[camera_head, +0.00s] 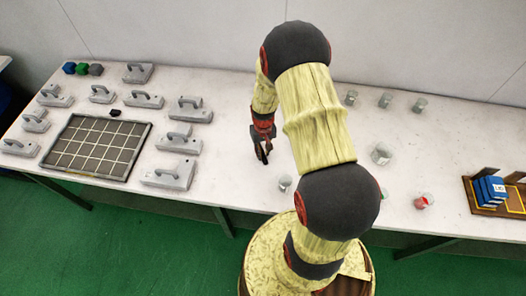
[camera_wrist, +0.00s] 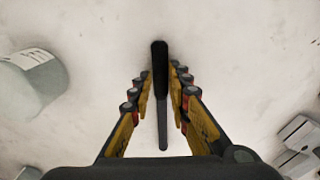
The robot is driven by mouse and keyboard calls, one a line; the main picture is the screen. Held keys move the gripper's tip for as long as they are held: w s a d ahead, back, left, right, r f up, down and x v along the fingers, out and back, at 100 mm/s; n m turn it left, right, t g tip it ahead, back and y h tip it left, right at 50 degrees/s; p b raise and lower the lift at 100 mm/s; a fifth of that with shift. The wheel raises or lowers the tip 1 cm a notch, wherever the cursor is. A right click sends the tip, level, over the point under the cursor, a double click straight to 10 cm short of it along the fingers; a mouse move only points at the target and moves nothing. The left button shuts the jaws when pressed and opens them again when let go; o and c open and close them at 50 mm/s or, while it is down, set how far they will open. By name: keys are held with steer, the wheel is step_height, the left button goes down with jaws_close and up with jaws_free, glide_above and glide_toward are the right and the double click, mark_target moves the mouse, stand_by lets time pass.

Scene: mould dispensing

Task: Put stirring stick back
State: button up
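A dark stick with a thicker black end (camera_wrist: 160,68) and a thin grey shaft lies between the two fingers of my gripper (camera_wrist: 161,72) in the wrist view. The fingertips are close on either side of its thicker end. I cannot tell whether they touch it, or whether the stick rests on the table. In the head view my gripper (camera_head: 262,152) points down, low over the middle of the table. The stick is too small to make out there. A clear beaker (camera_head: 285,184) stands just right of and in front of my gripper.
The white table (camera_head: 225,135) has a dark gridded tray (camera_head: 148,128) at left with several grey handled blocks around it. More beakers (camera_head: 381,154) stand at right, one with red contents (camera_head: 423,201). A wooden rack (camera_head: 472,190) with blue boxes is at far right.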

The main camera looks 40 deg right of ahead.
steer(key=o, duration=0.4)
step_height(320, 180, up, 12)
stand_by(0.7)
steer(key=shift+s+a, duration=0.1)
stand_by(0.4)
steer(key=s+a+r+n+t+b, duration=0.2)
steer(key=s+a+r, duration=0.5)
steer(key=a+r, duration=0.3)
steer(key=s+a+r+n+t+b, duration=0.2)
steer(key=s+a+r, duration=0.5)
steer(key=r, duration=0.8)
steer(key=a+t, duration=0.1)
steer(key=a, duration=0.2)
steer(key=shift+r+t, duration=0.25)
steer(key=shift+t, duration=0.05)
